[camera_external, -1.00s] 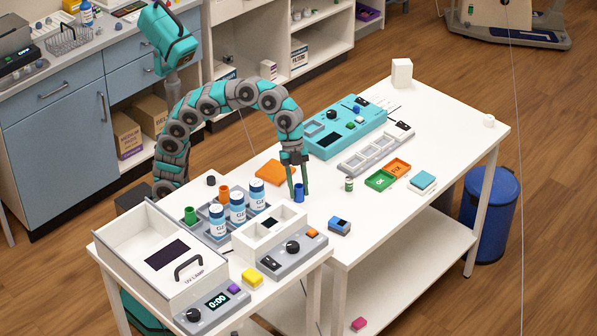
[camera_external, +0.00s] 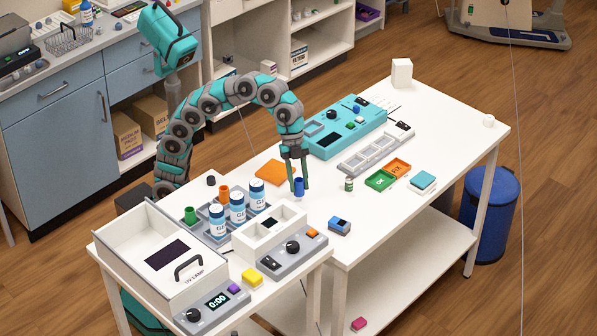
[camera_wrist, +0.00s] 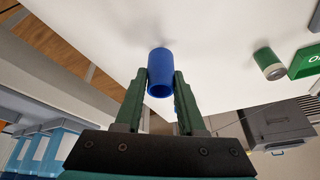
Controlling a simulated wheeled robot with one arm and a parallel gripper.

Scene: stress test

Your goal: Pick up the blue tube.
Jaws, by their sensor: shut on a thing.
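The blue tube (camera_external: 299,187) is a short open cylinder near the middle of the white table. My gripper (camera_external: 298,182) points down over it, with its green fingers on either side. In the wrist view the tube (camera_wrist: 160,74) sits between the tips of my gripper (camera_wrist: 161,88), its open end facing the camera. My gripper is shut on the tube. It appears slightly above the table top, though the gap is hard to judge.
A rack with white-and-blue bottles (camera_external: 237,207) stands to the left. A blue-black block (camera_external: 340,226) lies in front, and an orange pad (camera_external: 273,172) lies behind left. Table (camera_external: 385,240) is clear at front right.

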